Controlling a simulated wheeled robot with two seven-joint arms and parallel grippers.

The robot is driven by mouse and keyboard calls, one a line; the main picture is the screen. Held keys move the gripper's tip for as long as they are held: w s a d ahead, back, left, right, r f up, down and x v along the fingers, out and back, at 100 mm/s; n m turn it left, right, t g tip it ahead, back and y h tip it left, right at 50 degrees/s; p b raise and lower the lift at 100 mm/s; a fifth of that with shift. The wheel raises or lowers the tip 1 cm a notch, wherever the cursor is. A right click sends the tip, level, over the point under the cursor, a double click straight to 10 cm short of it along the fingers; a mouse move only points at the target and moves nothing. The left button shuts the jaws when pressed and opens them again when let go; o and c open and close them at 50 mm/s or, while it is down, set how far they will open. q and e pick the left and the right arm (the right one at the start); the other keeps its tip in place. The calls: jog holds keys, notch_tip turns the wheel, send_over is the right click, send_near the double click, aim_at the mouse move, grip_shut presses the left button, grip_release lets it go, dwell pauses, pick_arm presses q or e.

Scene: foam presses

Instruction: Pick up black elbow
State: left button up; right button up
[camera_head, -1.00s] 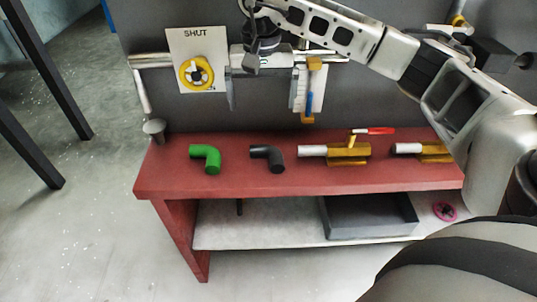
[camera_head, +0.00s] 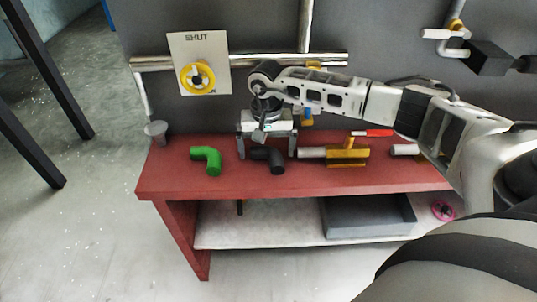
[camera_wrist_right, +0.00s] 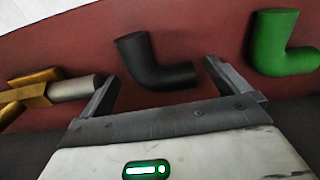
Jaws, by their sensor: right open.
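The black elbow (camera_head: 273,159) lies on the red bench top, between the green elbow and a brass valve. My right gripper (camera_head: 267,152) is over it in the head view, and its palm hides part of the scene behind. In the right wrist view the black elbow (camera_wrist_right: 152,62) lies ahead of and between the two open fingers of my right gripper (camera_wrist_right: 160,75). The fingers look apart from it and the jaws are empty. My left gripper is not in view.
The green elbow (camera_head: 207,160) lies to the left on the red bench (camera_head: 230,183). A brass valve with a red handle (camera_head: 347,156) lies close on the right. A grey cup (camera_head: 156,131) stands at the left end. A yellow wheel (camera_head: 197,77) and pipes are on the wall behind.

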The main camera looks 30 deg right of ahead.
jog(key=shift+f, duration=0.55)
jog(key=c, duration=1.2)
jog(key=shift+r, duration=0.1)
